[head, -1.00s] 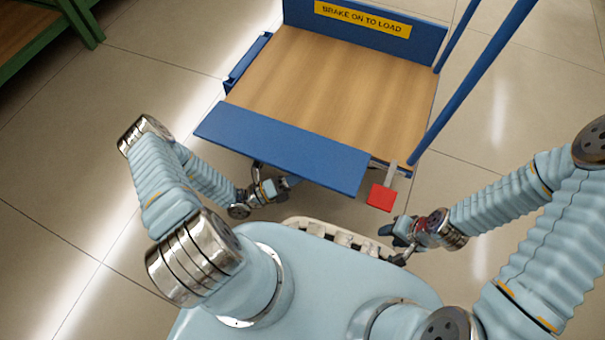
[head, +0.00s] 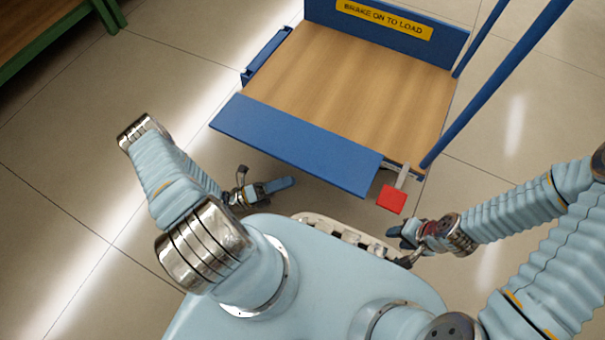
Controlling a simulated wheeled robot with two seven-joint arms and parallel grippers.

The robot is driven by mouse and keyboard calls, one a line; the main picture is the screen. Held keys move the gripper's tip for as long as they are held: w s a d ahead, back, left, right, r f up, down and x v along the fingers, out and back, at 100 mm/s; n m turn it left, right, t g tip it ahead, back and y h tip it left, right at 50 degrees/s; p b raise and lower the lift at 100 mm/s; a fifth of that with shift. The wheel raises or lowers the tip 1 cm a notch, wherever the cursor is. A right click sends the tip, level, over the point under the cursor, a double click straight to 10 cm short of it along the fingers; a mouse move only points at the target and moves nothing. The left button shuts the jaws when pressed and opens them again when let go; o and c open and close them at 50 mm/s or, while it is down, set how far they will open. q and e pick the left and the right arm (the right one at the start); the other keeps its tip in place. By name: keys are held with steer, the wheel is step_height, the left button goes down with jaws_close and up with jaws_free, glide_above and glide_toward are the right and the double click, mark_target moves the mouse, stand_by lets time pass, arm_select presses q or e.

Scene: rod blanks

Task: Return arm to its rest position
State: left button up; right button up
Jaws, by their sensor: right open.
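My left gripper (head: 284,184) is low, just below the front edge of the cart's blue flap, and seems to hold nothing. I cannot tell whether its fingers are apart. My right gripper (head: 398,236) is open and empty, below and slightly right of the red pedal (head: 391,199) and apart from it. My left arm (head: 170,172) bends out to the left and back in. My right arm (head: 515,208) comes in from the right edge.
A platform cart with a bare wooden deck (head: 350,88) stands ahead. Its blue front flap (head: 295,145) and blue rails (head: 497,82) are close to my grippers. A green-framed bench (head: 52,38) is at the upper left. The tiled floor (head: 65,165) at left is clear.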

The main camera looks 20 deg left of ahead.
arm_select(q)
steer(key=v, duration=0.3)
steer(key=shift+r, duration=0.1)
stand_by(0.4)
